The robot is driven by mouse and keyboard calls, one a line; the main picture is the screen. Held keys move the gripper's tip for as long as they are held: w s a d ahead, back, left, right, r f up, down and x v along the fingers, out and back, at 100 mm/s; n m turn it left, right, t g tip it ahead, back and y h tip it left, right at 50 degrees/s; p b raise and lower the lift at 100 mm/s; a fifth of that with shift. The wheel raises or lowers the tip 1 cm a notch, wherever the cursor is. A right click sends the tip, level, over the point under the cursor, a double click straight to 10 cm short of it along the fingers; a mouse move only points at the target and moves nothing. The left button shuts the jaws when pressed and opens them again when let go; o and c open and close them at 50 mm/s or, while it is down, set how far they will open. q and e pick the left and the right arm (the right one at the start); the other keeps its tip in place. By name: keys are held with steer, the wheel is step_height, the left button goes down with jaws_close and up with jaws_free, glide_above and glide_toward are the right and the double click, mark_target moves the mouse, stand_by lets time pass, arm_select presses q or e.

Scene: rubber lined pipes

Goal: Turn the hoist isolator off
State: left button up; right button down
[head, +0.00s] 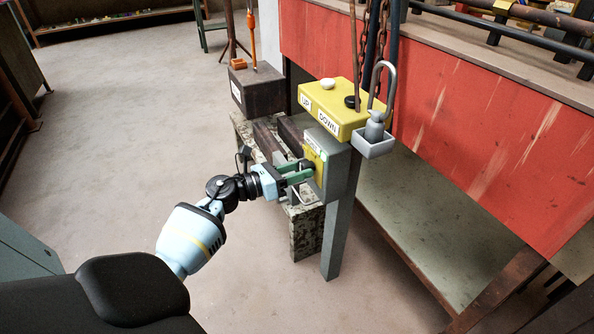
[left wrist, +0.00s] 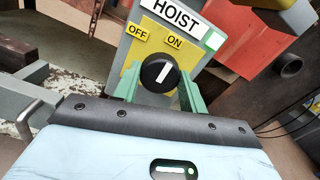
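The hoist isolator is a grey box (head: 343,170) on a grey post, with a yellow face plate. In the left wrist view its yellow plate (left wrist: 152,65) carries OFF and ON labels under a HOIST sign (left wrist: 176,14). Its round black knob (left wrist: 158,74) has a white line pointing up and slightly right, towards ON. My left gripper (head: 302,170) is at the plate. In the left wrist view its green fingers (left wrist: 160,84) stand apart on either side of the knob; I cannot tell whether they touch it. My right gripper is not in view.
Chains hang behind. A red-sided bench (head: 450,120) stands at right and a worn rack (head: 305,228) behind. The floor at left is clear.

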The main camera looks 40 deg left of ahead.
arm_select(q)
steer(key=c, duration=0.4)
